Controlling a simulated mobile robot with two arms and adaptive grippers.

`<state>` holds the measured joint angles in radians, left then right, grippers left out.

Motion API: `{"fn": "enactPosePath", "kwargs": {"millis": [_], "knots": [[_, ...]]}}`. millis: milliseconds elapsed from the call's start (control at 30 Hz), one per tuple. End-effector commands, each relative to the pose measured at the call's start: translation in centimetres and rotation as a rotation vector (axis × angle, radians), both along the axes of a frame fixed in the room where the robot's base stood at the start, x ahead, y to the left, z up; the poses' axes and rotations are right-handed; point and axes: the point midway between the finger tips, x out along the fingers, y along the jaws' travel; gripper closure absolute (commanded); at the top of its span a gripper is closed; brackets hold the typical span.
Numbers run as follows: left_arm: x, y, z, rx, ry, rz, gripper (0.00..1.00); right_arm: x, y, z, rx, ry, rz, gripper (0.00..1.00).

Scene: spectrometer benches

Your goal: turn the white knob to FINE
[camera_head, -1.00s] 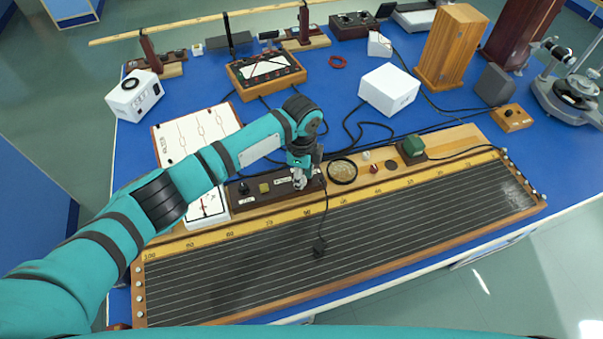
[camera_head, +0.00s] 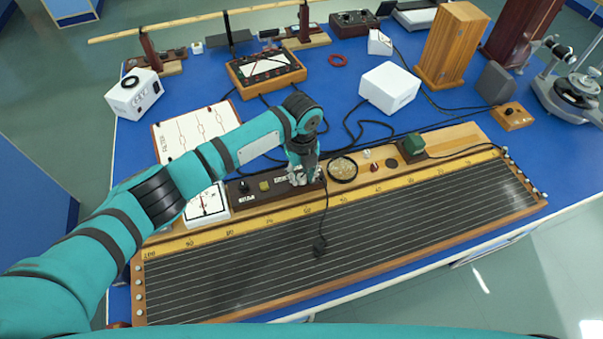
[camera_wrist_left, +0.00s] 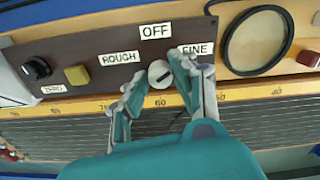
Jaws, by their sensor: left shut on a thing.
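The white knob (camera_wrist_left: 160,74) sits on a dark brown panel (camera_wrist_left: 85,47) under the labels ROUGH (camera_wrist_left: 119,58), OFF (camera_wrist_left: 155,31) and FINE (camera_wrist_left: 196,49). My left gripper (camera_wrist_left: 157,76) has one finger on each side of the knob, shut on it, with the right finger partly over the FINE label. A slanted dark line shows on the knob's face, but I cannot tell surely which label it points to. In the head view my left gripper (camera_head: 303,178) is at the panel's right end and hides the knob.
On the same panel are a black knob (camera_wrist_left: 36,68) over the ZERO label and a yellow button (camera_wrist_left: 78,75). A round black-rimmed dial (camera_wrist_left: 258,40) is close to the right finger. The long wire board (camera_head: 330,235) lies in front; a black cable crosses it.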

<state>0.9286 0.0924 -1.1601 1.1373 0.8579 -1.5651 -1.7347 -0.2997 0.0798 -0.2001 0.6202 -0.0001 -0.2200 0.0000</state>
Motion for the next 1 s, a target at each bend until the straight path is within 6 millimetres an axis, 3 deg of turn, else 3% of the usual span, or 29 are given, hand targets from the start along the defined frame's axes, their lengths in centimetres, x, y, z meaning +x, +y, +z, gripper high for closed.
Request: {"fn": "enactPosePath", "kwargs": {"millis": [667, 700, 867, 1000], "knots": [[0.19, -0.07, 0.27, -0.003, -0.005, -0.067, 1.0, -0.04, -0.02, -0.07, 0.0, 0.001, 0.0, 0.54], [0.19, -0.07, 0.27, -0.003, -0.005, -0.067, 0.72, -0.04, -0.02, -0.07, 0.0, 0.001, 0.0, 0.54], [0.13, -0.07, 0.2, -0.002, -0.005, -0.067, 0.51, -0.05, -0.02, -0.07, 0.0, 0.001, 0.0, 0.54], [0.07, -0.05, 0.13, -0.001, -0.002, -0.067, 0.51, -0.05, -0.02, -0.08, 0.0, 0.001, 0.0, 0.54]]}}
